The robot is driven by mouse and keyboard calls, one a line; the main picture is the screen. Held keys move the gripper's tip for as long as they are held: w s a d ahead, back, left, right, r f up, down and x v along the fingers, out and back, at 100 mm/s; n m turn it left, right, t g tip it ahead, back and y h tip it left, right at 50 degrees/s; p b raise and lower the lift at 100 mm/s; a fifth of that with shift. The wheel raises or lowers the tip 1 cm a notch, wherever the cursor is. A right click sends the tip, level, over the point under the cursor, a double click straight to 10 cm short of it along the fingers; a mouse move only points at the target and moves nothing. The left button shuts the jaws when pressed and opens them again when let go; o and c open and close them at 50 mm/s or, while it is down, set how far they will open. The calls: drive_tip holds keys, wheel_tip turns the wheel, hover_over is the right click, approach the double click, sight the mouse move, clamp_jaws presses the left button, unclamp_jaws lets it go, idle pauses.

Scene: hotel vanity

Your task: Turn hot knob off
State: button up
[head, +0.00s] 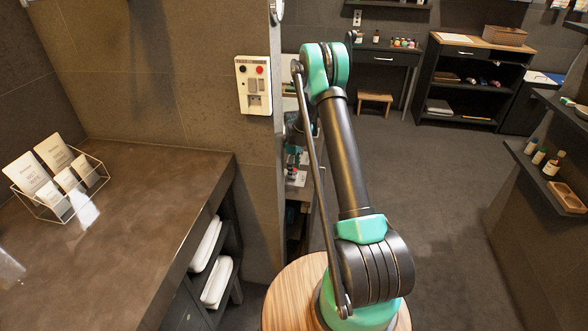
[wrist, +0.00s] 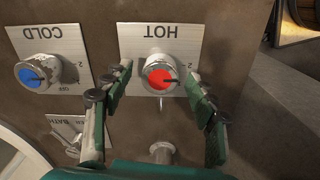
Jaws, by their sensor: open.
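The hot knob (wrist: 160,77) is a silver knob with a red face on a white plate marked HOT, which appears upside down in the wrist view. My gripper (wrist: 156,76) is open. Its two green and dark fingers show one on each side of the hot knob, with a visible gap on both sides. I cannot tell whether the fingertips reach the knob's depth. The knob's exact setting is too small to read. In the head view my gripper and the hot knob cannot be made out; my arm reaches up and away.
The cold knob (wrist: 31,74), with a blue face, is at left in the wrist view. A metal spout or peg (wrist: 161,152) shows between the fingers. In the head view a wall panel (head: 254,101) and a dark counter (head: 130,205) stand left of my arm. Open floor (head: 440,170) lies right.

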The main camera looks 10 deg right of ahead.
drive_tip(key=c, duration=1.2)
drive_tip(key=shift+o, duration=0.2)
